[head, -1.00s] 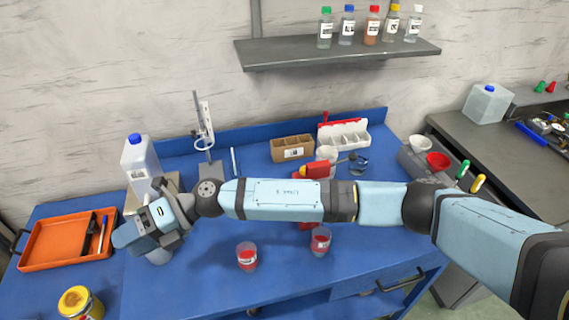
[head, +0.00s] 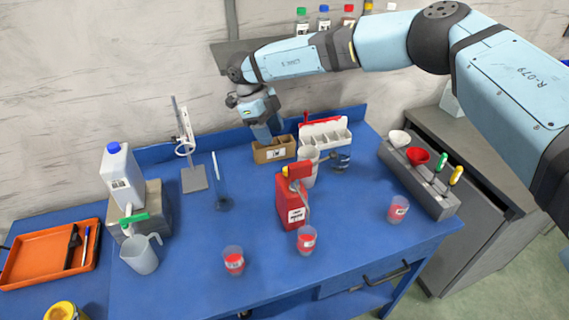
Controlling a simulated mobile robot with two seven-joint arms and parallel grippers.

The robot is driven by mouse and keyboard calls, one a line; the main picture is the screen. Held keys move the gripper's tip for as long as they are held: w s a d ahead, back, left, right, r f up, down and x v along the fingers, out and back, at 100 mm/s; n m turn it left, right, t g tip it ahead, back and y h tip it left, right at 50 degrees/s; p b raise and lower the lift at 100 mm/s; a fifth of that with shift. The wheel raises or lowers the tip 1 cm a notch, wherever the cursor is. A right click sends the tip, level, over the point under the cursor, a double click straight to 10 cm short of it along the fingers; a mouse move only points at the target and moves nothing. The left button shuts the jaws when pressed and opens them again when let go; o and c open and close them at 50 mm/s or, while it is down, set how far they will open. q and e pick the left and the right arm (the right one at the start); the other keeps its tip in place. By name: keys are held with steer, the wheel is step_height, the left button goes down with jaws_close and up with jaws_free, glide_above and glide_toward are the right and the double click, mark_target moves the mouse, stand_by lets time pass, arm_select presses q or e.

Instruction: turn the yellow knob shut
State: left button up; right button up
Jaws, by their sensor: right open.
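A red container (head: 289,204) with a white label stands near the middle of the blue table. A small yellow part (head: 285,171), which looks like the yellow knob, shows at its top; whether it is open or shut is too small to tell. A clear cup with red contents (head: 307,241) stands just in front of the container. My right gripper (head: 264,134) is open, up and behind the container to the left, pointing down over the brown divided box (head: 274,151). Its fingertips are partly unclear against the box. My left gripper is not in view.
Other red-filled cups stand at the front (head: 234,262) and right (head: 398,209). A white jug with a green tap (head: 134,218) stands above a clear pitcher (head: 142,256) on the left. A white rack (head: 325,133) and a stand (head: 194,179) are behind.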

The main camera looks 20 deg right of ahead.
mark_target(285, 168)
steer(key=p+x, duration=0.2)
steer(key=x, duration=0.9)
steer(key=shift+a, duration=0.1)
steer(key=c, duration=0.9)
